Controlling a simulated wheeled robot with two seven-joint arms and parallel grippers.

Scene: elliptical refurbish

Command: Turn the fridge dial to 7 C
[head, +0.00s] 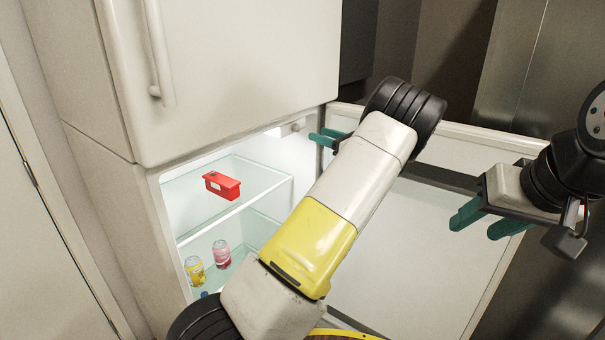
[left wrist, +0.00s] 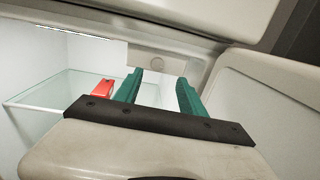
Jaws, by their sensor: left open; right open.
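The fridge dial (head: 297,126) is a small pale round knob at the upper right inside the open lower compartment. It also shows in the left wrist view (left wrist: 157,64), just beyond and between my fingertips; its markings are too small to read. My left gripper (head: 324,137) has green fingers and is open and empty, just to the right of the dial and apart from it. It also shows in the left wrist view (left wrist: 162,82). My right gripper (head: 484,222) is open and empty, in front of the open fridge door (head: 400,255) at the right.
The fridge (head: 225,75) has its upper door shut. A red box (head: 221,185) sits on the glass shelf. My left arm crosses the opening and hides part of the inside.

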